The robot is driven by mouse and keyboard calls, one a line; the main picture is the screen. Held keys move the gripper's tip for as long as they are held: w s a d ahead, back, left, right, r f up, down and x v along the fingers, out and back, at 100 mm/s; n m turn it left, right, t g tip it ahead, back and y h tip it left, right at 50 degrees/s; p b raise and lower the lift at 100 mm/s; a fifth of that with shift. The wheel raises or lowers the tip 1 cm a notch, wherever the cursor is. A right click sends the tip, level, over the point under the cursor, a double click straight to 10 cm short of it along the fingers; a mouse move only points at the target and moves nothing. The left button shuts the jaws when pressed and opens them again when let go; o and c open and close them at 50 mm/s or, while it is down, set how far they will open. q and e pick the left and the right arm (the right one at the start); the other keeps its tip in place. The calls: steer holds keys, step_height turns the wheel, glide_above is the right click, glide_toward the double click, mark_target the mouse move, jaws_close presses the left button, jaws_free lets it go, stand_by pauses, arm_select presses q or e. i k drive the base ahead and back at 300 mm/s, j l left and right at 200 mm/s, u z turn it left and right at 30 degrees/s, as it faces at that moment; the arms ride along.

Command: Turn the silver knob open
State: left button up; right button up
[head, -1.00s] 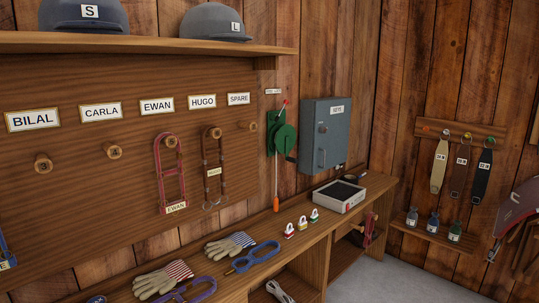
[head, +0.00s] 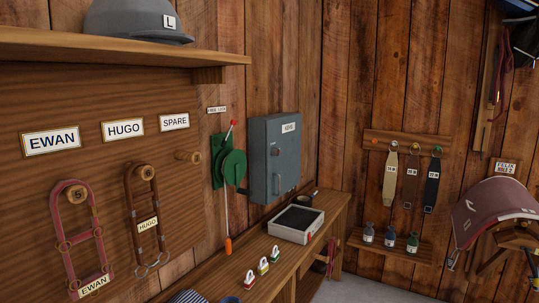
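A grey wall cabinet (head: 272,157) labelled KEYS hangs shut on the plank wall, right of the green reel. A small round knob (head: 276,151) sits on its door, with a pale upright handle (head: 277,183) below it. The knob is too small for me to be sure it is silver. On the right wall, a wooden rail (head: 405,138) has small knobs or hooks above its hanging straps; one at the left is orange and one at the right green. Neither of my grippers shows in the head view, so nothing is seen touching the cabinet.
A green reel (head: 233,166) with an orange-handled rod hangs left of the cabinet. A low shelf (head: 392,246) holds small bottles. Grey floor lies right of the bench.

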mark_target(275, 152)
steer(key=i+l+u, duration=0.1)
steer(key=u, duration=0.35)
steer(key=i+l+u, duration=0.2)
steer(key=u, duration=0.25)
steer(key=i, duration=0.1)
